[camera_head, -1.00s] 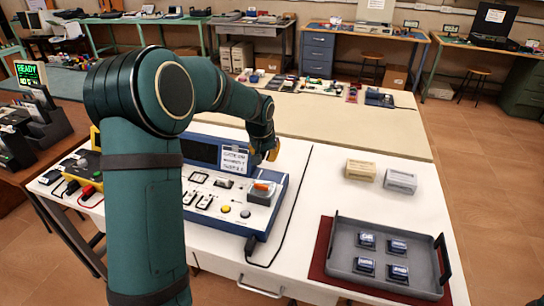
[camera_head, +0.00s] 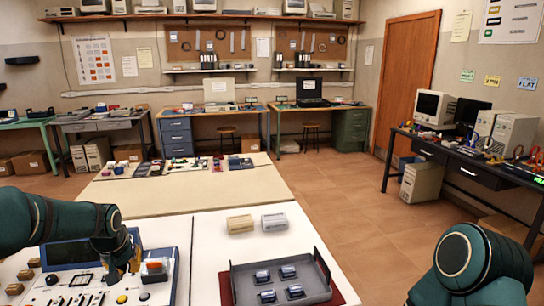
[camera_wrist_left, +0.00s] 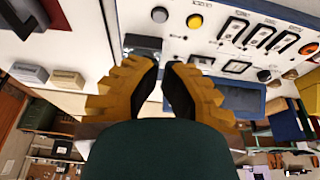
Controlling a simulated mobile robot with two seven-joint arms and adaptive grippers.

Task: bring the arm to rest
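My left arm (camera_head: 60,222) comes in from the left, bent at the elbow. My left gripper (camera_head: 131,268), with yellow ridged fingers, hangs at the blue-framed console (camera_head: 70,252), just left of a clear-covered orange switch (camera_head: 155,266). In the left wrist view its fingers (camera_wrist_left: 164,68) lean together with a narrow gap between the tips and nothing held. The white console panel (camera_wrist_left: 215,22) with its buttons shows beyond them. Whether a finger touches the console I cannot tell. Part of my right arm (camera_head: 480,265) shows at the lower right; its gripper is out of view.
A grey tray (camera_head: 240,290) with several blue-grey blocks lies on a dark red mat at the table's right. Two small boxes (camera_head: 240,224) (camera_head: 275,222) stand behind it. A beige tabletop (camera_head: 200,190) with small parts lies beyond. Open floor (camera_head: 345,215) is to the right.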

